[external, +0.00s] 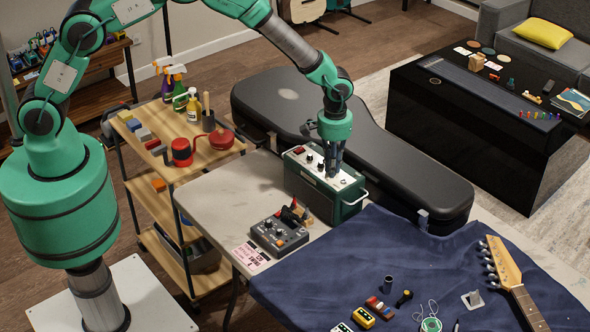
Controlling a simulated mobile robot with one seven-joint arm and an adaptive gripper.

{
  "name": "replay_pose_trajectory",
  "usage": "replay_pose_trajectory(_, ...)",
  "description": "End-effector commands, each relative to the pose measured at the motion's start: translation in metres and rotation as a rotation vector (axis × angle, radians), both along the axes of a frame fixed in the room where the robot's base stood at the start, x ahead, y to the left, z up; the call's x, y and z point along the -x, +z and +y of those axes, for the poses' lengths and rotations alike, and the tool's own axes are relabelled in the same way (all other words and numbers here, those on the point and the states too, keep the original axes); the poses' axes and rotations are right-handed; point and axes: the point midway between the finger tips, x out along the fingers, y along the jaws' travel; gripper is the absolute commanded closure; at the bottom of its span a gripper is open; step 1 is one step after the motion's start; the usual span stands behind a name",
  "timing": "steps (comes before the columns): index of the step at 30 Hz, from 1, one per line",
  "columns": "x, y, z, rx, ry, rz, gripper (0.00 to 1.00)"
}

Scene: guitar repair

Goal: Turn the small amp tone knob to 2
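The small amp (323,186) is a green box with a pale top panel, standing at the back of the work table. Several dark knobs and a red part show on the left of its top panel (308,158). My gripper (332,173) points straight down over the right part of that panel, its fingertips at or just above the surface. The fingers hide whatever knob is beneath them. I cannot tell whether they touch a knob, and the numbers around the knobs are too small to read.
A grey control box (278,236) with small tools behind it stands in front of the amp. A black guitar case (400,150) lies close behind. A blue cloth (370,262) with pedals and a guitar neck (515,280) covers the right side. A wooden cart (185,160) stands left.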

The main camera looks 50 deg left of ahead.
Motion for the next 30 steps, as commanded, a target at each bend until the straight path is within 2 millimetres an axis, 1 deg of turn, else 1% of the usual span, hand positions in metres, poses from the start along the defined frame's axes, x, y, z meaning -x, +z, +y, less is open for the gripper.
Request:
replay_pose_trajectory(1,-0.001,0.001,0.0,0.001,0.0,-0.002,0.76)
replay_pose_trajectory(2,-0.001,0.001,0.0,0.001,0.0,-0.002,0.7)
replay_pose_trajectory(3,-0.001,0.001,0.0,0.001,0.0,-0.002,0.67)
replay_pose_trajectory(12,0.0,0.001,0.0,0.001,-0.001,-0.001,0.67)
replay_pose_trajectory(17,-0.001,0.006,0.0,0.001,-0.001,-0.001,0.67)
replay_pose_trajectory(20,-0.001,0.014,0.0,0.001,-0.001,-0.001,0.67)
replay_pose_trajectory(23,-0.001,0.025,0.0,0.001,-0.001,-0.002,0.67)
replay_pose_trajectory(30,-0.002,0.064,-0.001,0.002,0.0,-0.004,0.67)
